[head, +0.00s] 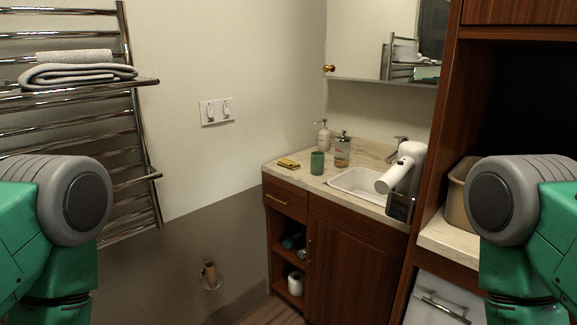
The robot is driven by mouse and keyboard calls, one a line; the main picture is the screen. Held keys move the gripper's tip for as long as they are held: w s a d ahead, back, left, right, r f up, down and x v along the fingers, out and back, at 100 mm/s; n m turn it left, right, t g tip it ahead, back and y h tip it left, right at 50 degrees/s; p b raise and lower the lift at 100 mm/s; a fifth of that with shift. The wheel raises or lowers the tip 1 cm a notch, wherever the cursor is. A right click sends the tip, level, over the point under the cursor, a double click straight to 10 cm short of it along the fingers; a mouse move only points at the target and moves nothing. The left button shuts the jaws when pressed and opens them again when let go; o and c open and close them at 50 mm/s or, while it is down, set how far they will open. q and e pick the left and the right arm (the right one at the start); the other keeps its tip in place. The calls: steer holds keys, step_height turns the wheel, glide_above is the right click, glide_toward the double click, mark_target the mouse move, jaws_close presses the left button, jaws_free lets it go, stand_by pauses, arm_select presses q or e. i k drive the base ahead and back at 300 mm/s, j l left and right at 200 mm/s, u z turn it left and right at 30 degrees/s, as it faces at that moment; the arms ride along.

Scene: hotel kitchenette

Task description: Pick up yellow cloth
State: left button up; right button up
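The yellow cloth (289,164) lies small and flat, apparently folded, on the left end of the counter (278,172), near the wall. A dark patch shows on it. It stands apart from the green cup (317,163) to its right. Only my two arms' green and grey upper links show, at the left and right edges of the head view. Neither gripper is in view, and nothing of mine is near the cloth.
Soap bottles (342,150) stand behind the cup. A white sink (358,184) and a white hairdryer-like device (400,170) are further right. A towel rack (130,130) with folded towels (78,74) is on the left. A tall wooden cabinet (440,130) borders the counter's right.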

mark_target(287, 163)
steer(key=i+j+u, duration=0.3)
steer(key=i, duration=0.15)
steer(key=i+u, duration=0.25)
steer(key=i, duration=0.25)
